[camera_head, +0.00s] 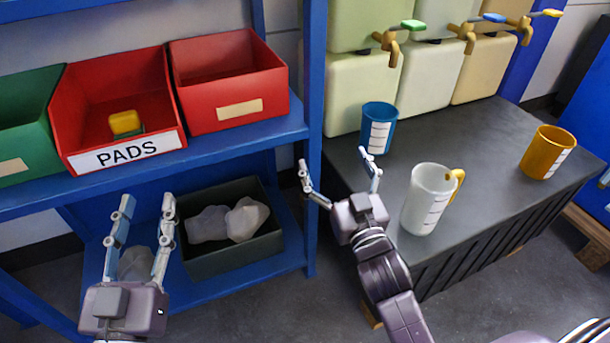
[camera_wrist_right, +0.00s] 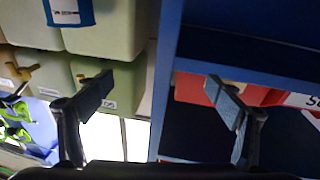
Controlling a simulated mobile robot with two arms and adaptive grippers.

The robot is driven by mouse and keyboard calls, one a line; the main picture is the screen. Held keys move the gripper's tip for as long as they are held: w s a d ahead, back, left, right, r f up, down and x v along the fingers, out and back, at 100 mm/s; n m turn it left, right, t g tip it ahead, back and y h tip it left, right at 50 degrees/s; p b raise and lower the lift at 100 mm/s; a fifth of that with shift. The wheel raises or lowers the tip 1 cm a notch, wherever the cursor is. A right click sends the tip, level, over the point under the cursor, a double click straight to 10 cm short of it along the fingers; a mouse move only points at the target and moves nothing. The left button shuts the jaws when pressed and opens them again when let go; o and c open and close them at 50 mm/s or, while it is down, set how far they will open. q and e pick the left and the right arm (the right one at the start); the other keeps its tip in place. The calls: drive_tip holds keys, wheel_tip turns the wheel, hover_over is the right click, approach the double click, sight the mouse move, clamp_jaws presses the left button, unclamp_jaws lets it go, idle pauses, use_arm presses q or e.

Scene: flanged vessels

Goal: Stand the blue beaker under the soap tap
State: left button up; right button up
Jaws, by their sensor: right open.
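The blue beaker (camera_head: 378,127) stands upright on the dark bench, in front of the pale lower containers. Part of it, with its white label, also shows at the top left of the right wrist view (camera_wrist_right: 87,12). Three brass taps stick out from the upper containers, with a green-handled tap (camera_head: 391,41), a blue-handled tap (camera_head: 467,36) and a yellow-handled tap (camera_head: 524,25). I cannot read which one is soap. My right gripper (camera_head: 338,167) is open and empty, left of the beaker and nearer me. My left gripper (camera_head: 143,208) is open and empty before the shelf.
A white jug (camera_head: 425,200) with a yellow handle stands near the bench's front edge. An orange beaker (camera_head: 547,153) stands further right on the bench (camera_head: 478,150). A blue shelf post (camera_head: 315,130) rises left of the bench.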

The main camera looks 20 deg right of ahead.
drive_tip(key=s+a+r+n+t+y, duration=0.1)
drive_tip(key=s+a+r+n+y, duration=0.1)
drive_tip(key=s+a+r+y, duration=0.3)
drive_tip(key=s+a+r, duration=0.1)
drive_tip(key=s+a, duration=0.3)
drive_tip(key=a, duration=0.1)
drive_tip(key=shift+s+r+n+y, duration=0.2)
drive_tip(key=shift+r+n+y, duration=0.1)
